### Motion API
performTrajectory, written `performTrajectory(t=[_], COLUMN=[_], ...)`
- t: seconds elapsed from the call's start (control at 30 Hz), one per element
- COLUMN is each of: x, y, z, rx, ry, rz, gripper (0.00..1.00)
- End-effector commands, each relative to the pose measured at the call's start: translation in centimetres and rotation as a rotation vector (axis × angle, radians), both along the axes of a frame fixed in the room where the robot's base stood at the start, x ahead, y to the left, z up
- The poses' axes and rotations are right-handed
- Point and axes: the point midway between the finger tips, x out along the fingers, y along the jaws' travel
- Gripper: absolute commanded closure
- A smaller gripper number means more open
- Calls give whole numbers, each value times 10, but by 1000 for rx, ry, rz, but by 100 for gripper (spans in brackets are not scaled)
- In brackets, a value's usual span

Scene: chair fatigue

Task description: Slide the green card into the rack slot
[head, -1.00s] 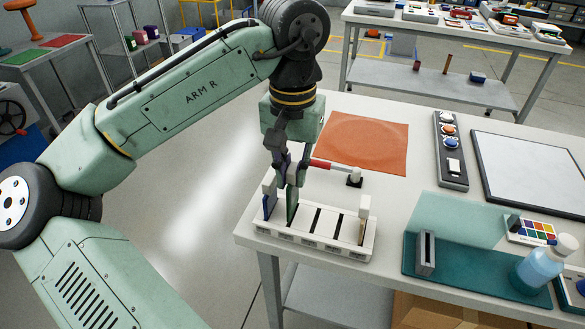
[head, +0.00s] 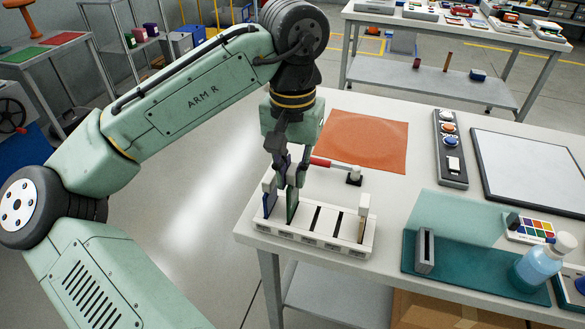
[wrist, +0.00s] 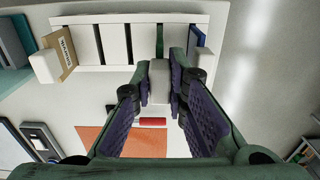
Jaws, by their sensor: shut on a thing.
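The white rack (head: 335,245) stands at the near left corner of the table, with several dark slots across its top. It shows along the top of the wrist view (wrist: 90,26). My gripper (head: 291,182) is above its left part, shut on the upper part of the green card (head: 292,207). The card is upright, with its lower part at a rack slot. How deep it sits is unclear. A blue card (head: 269,205) stands in the rack just left of it, also in the wrist view (wrist: 196,38). In the wrist view, my fingers partly hide the green card (wrist: 143,32).
A tan card (head: 361,229) stands at the rack's right end beside a white post. A red-handled tool (head: 322,163) lies behind the rack near an orange mat (head: 365,140). A grey slotted block (head: 425,252) stands on a teal mat at the right.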

Motion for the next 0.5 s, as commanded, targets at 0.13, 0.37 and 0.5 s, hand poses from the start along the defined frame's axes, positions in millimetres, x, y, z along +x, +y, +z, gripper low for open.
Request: performTrajectory(t=[0.13, 0.37, 0.5], x=[0, 0, 0], y=[0, 0, 0], z=[-5, -10, -14], rx=[-1, 0, 0], ry=[1, 1, 0], rz=[-1, -1, -1], gripper=[100, 100, 100])
